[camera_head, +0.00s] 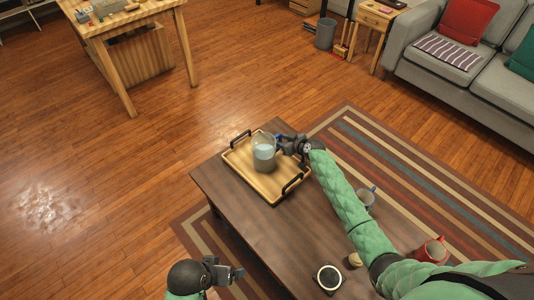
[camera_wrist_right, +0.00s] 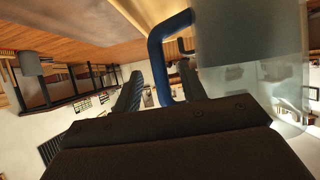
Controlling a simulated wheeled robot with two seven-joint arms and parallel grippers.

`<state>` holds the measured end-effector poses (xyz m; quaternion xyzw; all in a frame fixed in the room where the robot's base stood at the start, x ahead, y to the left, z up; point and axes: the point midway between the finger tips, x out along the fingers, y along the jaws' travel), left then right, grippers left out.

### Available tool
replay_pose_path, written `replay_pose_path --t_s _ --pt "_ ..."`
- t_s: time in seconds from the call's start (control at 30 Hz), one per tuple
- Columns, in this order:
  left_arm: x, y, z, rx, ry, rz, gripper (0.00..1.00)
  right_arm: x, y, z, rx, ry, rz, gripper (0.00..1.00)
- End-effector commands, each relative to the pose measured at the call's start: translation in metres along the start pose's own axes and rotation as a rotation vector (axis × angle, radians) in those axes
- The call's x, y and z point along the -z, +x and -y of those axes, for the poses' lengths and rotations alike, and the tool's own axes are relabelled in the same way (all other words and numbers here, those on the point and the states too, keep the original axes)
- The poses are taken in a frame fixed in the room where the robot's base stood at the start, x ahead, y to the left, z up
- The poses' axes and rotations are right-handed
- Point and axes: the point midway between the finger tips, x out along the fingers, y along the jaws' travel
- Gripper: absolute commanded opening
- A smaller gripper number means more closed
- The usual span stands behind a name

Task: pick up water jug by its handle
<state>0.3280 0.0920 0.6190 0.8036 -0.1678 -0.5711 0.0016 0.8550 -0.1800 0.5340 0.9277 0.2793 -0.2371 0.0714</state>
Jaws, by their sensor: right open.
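The water jug (camera_head: 264,155) is a clear vessel with pale water in it. It stands upright on a wooden tray (camera_head: 262,186) with black handles. Its blue handle (camera_wrist_right: 156,62) shows large in the right wrist view, beside the clear jug wall (camera_wrist_right: 262,75). My right gripper (camera_head: 284,144) is at the handle side of the jug. In the wrist view its fingers (camera_wrist_right: 158,92) are open, with the handle's upright bar between them and a gap visible on the left. My left gripper (camera_head: 228,272) is near the table's front left edge, apart from the jug; its opening is unclear.
The dark coffee table (camera_head: 235,212) stands on a striped rug (camera_head: 400,165). A grey mug (camera_head: 365,197) and a red mug (camera_head: 436,249) are right of my right forearm. The table left of the tray is clear.

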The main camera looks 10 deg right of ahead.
Motion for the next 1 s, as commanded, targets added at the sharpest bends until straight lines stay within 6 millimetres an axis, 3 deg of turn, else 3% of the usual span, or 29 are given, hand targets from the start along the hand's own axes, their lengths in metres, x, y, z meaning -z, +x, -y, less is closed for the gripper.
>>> replay_pose_path --t_s 0.13,0.3,0.37,1.0 --pt "-0.0007 0.0001 0.0001 0.000 0.000 0.001 0.91 -0.0001 -0.0001 0.0000 0.000 0.000 0.000 0.41" --pt "-0.0003 -0.0001 0.0000 0.000 0.000 0.000 0.91 -0.0001 -0.0003 0.0000 0.000 0.000 0.000 0.08" --pt "0.0000 -0.0002 0.0000 0.000 0.000 -0.001 0.91 -0.0001 -0.0003 0.0000 0.000 0.000 0.000 0.00" --pt "0.0021 -0.0006 -0.0005 -0.001 0.000 -0.005 0.91 -0.0002 -0.0005 -0.0001 0.000 0.000 0.000 0.00"
